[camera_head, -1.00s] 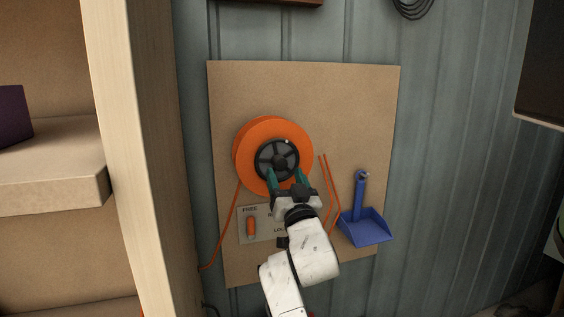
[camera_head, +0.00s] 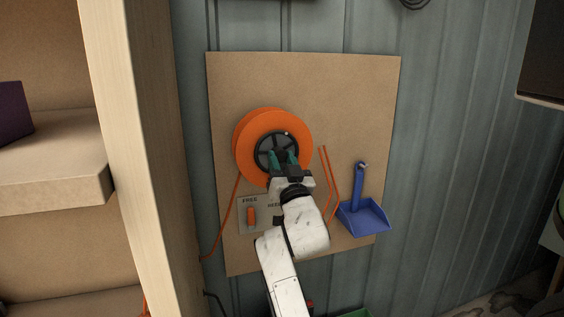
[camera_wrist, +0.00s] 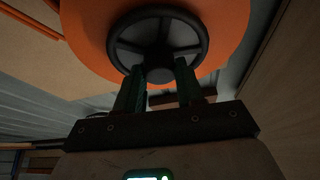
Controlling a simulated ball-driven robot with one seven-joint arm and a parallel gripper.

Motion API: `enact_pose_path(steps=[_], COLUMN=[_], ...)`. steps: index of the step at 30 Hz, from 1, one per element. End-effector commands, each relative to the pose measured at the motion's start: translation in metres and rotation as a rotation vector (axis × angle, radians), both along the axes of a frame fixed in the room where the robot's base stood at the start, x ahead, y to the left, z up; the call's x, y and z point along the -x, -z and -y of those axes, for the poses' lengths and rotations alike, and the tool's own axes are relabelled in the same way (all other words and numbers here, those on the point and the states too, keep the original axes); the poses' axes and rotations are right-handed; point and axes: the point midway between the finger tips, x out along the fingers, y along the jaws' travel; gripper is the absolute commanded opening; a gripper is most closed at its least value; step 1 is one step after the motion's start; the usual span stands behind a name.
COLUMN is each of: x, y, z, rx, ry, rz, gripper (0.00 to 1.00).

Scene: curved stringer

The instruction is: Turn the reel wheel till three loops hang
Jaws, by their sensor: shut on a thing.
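The orange reel (camera_head: 251,160) is mounted on a tan board (camera_head: 350,90). At its centre is a dark spoked wheel (camera_head: 267,142), with a small pale dot at its upper right. The wheel (camera_wrist: 131,33) and reel (camera_wrist: 85,35) also show in the wrist view. My gripper (camera_head: 284,157) is shut on the wheel at its hub; the wrist view shows my green fingers (camera_wrist: 158,78) on either side of the hub. Orange cord (camera_head: 221,228) runs down from the reel's left side. Two orange cord strands (camera_head: 328,173) hang to the right; my arm partly hides that area, so the number of loops is unclear.
A plate (camera_head: 243,201) marked FREE, with an orange lever (camera_head: 251,216), sits below the reel, partly hidden by my arm. A blue dustpan (camera_head: 363,218) is at the right. A wooden shelf post (camera_head: 130,130) stands close at the left.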

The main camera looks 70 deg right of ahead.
Motion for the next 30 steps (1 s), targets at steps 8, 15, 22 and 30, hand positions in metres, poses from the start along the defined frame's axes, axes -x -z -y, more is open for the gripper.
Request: enact_pose_path(steps=[8, 15, 22, 30], x=[0.0001, 0.0003, 0.0014, 0.0041], y=[-0.0001, -0.0029, -0.0058, -0.0048], z=[-0.0001, 0.0002, 0.0009, 0.0029], rx=[0.0, 0.02, 0.082, 0.193], ry=[0.0, 0.0, 0.001, 0.003], rz=[0.0, -0.025, -0.102, -0.23], gripper=[0.07, 0.07, 0.07, 0.07])
